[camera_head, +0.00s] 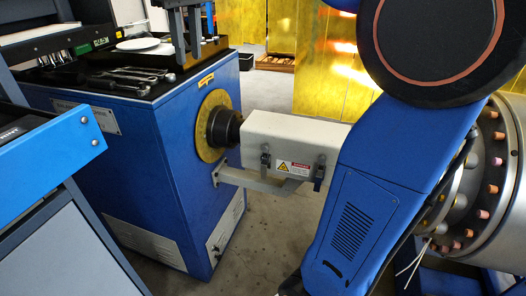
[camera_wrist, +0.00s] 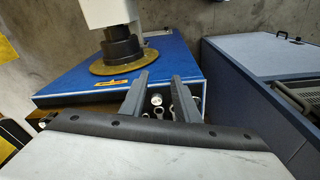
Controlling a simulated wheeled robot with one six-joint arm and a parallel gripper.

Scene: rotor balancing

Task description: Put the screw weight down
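My gripper (camera_wrist: 160,77) shows in the wrist view with its two dark grey fingers apart and nothing visible touching both of them. A small round silver piece (camera_wrist: 157,99) shows in the gap between the fingers, over the dark tool area. I cannot tell whether it is the screw weight or the end of a tool, and it does not look clamped. No screw weight can be made out in the head view.
A blue cabinet (camera_head: 175,170) carries wrenches (camera_head: 133,79) on its dark top. A brass-coloured disc (camera_head: 213,125) and a pale shaft guard (camera_head: 285,140) project from its side. Another blue-grey cabinet (camera_wrist: 265,55) stands at right in the wrist view. The floor below the guard is clear.

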